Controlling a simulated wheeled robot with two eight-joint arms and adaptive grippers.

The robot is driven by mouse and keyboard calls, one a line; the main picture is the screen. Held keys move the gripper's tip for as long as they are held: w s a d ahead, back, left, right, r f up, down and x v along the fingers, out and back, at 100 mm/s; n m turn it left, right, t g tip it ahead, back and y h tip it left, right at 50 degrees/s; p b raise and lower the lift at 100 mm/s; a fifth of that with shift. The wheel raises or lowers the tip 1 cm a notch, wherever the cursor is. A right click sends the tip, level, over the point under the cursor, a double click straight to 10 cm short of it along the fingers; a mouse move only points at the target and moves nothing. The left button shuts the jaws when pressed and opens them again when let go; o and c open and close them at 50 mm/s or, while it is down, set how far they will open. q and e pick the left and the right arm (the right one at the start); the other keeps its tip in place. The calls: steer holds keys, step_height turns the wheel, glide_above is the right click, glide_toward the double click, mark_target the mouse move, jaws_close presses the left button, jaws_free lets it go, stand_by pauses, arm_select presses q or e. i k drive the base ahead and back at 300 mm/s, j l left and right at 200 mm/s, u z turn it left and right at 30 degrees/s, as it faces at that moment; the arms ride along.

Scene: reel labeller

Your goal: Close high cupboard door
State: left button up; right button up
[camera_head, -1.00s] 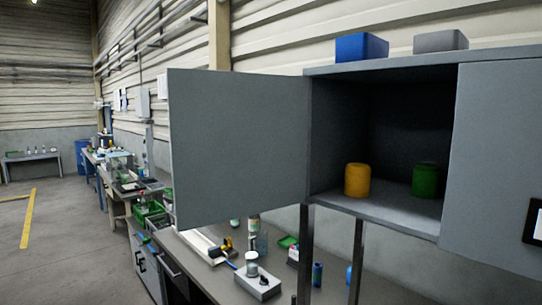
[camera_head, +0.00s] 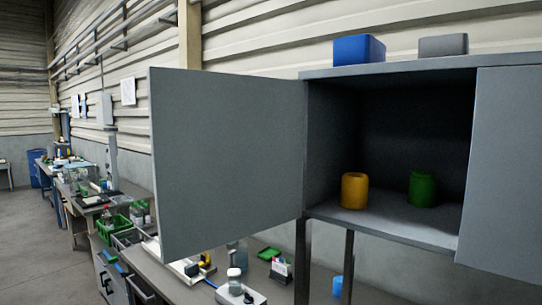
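The grey high cupboard (camera_head: 388,74) fills the right of the head view on dark legs. Its left door (camera_head: 228,160) stands wide open, swung out to the left from its hinge at the opening's left edge. The right door panel (camera_head: 505,170) covers the right part of the front. Inside, a yellow container (camera_head: 355,190) and a green container (camera_head: 422,189) stand upright on the cupboard floor. Neither of my grippers shows in the view.
A blue box (camera_head: 359,49) and a grey box (camera_head: 443,47) sit on top of the cupboard. Below is a workbench with small items, including a white device (camera_head: 240,295) and green crates (camera_head: 112,226). Open floor (camera_head: 35,245) lies at the left.

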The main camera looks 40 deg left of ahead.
mark_target(227, 148)
steer(key=j+z, duration=0.15)
steer(key=j, duration=0.3)
steer(key=k+j+z, duration=0.2)
steer(key=j, duration=0.2)
steer(key=j+z, duration=0.15)
steer(key=j, duration=0.25)
steer(key=k+j+z, duration=0.15)
steer(key=j, duration=0.25)
steer(key=k+j+z, duration=0.2)
steer(key=j, duration=0.2)
steer(key=k+j, duration=0.1)
steer(key=j, duration=0.35)
steer(key=k+j, duration=0.1)
steer(key=j, duration=0.35)
